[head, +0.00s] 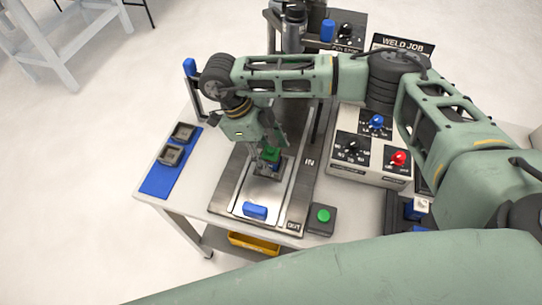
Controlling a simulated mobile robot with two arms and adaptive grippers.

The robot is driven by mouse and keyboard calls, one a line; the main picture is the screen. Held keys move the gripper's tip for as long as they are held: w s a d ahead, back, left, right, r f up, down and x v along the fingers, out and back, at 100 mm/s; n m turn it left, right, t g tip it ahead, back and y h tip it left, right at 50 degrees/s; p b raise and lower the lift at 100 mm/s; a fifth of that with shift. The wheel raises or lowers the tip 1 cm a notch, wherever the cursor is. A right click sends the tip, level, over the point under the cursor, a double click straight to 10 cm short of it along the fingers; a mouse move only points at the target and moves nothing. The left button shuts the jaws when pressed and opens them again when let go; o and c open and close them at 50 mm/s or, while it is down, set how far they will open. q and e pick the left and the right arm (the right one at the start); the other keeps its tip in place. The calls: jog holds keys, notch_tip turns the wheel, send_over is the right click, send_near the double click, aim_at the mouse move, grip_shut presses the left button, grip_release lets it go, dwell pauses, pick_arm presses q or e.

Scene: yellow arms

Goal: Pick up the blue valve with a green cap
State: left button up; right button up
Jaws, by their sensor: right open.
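The valve with a green cap (271,154) stands on the metal plate in the middle of the table. Its lower part looks dark and blue and sits at a dark square holder (268,173); my gripper hides some of it. My right gripper (268,146) reaches in from above and points down, with its fingers open close around or just above the green cap. I cannot tell whether they touch it. My left gripper is not in view.
A blue block (255,211) lies on the metal plate (234,190) near its front. A box with a green button (323,215) is right of it. A control panel with knobs (345,172) stands further right. A blue mat (157,186) with two dark fixtures is at left.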

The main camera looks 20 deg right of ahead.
jog(key=c, duration=1.3)
jog(key=shift+r, duration=0.1)
